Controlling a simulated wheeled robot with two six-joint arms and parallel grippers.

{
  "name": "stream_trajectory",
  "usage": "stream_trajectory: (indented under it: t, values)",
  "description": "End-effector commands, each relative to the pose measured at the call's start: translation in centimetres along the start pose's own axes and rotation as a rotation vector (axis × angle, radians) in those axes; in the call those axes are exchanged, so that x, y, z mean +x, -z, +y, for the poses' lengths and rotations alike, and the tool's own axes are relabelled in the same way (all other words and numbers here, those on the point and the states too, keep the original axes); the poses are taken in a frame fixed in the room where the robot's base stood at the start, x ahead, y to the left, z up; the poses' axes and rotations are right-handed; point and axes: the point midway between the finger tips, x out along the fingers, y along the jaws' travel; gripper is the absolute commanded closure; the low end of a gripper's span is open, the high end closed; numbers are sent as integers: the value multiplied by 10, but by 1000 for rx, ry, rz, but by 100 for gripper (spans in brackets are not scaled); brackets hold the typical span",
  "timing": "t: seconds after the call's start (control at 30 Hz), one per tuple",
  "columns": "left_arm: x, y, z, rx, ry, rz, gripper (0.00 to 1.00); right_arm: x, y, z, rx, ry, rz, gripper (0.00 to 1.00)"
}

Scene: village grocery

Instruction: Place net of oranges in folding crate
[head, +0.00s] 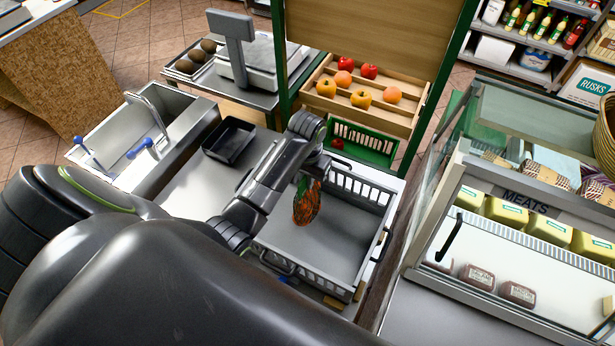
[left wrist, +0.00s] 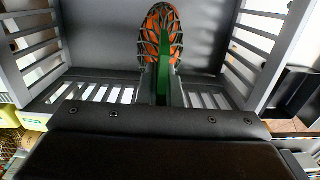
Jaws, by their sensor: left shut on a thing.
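The net of oranges (head: 307,203) is an orange bundle in dark netting. It hangs upright under my left gripper (head: 312,176), within the outline of the grey folding crate (head: 374,236). In the left wrist view the gripper (left wrist: 163,88) is shut on the green top strip of the net (left wrist: 160,32), with slatted crate walls (left wrist: 262,45) on both sides. I cannot tell whether the net touches the crate floor. The crate is unfolded, with slatted sides, and looks otherwise empty. My right gripper is not in view.
A black tray (head: 229,140) stands on the counter left of the crate. A green basket (head: 361,140) and a wooden fruit display (head: 395,115) stand behind it. A glass meat case (head: 520,215) is close on the right. A sink (head: 125,140) lies at left.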

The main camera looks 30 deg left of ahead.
Motion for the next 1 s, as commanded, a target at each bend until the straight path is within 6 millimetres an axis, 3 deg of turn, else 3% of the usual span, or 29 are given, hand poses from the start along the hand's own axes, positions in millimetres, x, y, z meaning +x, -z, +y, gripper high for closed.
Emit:
stream_trajectory:
  t: [0.3, 0.4, 0.5, 0.8, 0.93, 1.0]
  values:
    - [5, 1, 0, 1, 0, 2, 100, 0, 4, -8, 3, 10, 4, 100]
    - [6, 0, 0, 0, 0, -1, 83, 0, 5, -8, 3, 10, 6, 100]
    - [6, 0, 0, 0, 0, -1, 73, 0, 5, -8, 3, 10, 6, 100]
    - [4, 0, 0, 0, 0, 0, 73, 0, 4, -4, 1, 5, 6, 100]
    - [-9, 2, 0, 0, 0, 3, 73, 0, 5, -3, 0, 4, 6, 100]
    - [-20, 12, 1, 3, 1, 4, 73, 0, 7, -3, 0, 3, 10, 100]
